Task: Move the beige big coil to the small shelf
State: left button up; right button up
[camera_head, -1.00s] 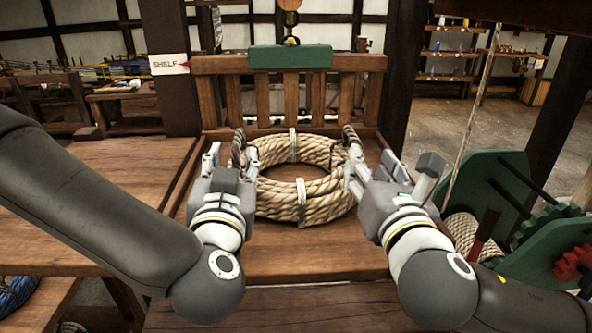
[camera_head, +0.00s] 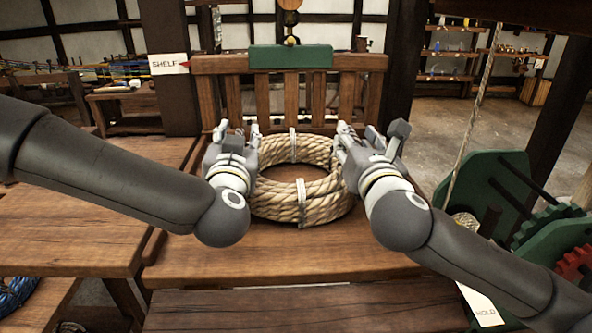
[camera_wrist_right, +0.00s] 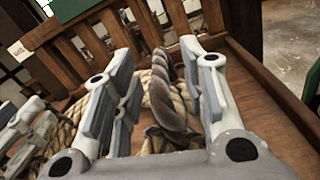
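The beige big coil (camera_head: 325,203) lies flat on a wooden slat-backed platform (camera_head: 265,262), bound with pale ties. My left gripper (camera_head: 238,132) is at the coil's left side with its fingers apart. My right gripper (camera_head: 356,132) is at the right side, fingers apart. In the right wrist view, a dark twisted rope handle (camera_wrist_right: 172,98) of the coil stands between the open fingers of my right gripper (camera_wrist_right: 158,70). The left handle is hidden behind my left gripper. A "SHELF" sign (camera_head: 168,64) hangs on the post at the left; which surface it marks is unclear.
A wooden table (camera_head: 60,235) adjoins the platform on the left. The slatted back (camera_head: 290,95) rises behind the coil. A green geared machine (camera_head: 490,190) and a hanging rope (camera_head: 470,120) stand on the right. A wooden ledge (camera_head: 305,310) lies in front.

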pick_arm(q)
jog(key=shift+c, duration=0.4)
pick_arm(e)
jog(key=shift+c, duration=0.4)
pick_arm(q)
grip_shut()
pick_arm(e)
grip_shut()
pick_arm(q)
jog(key=shift+r, duration=0.15)
pick_arm(e)
jog(key=shift+r, duration=0.2)
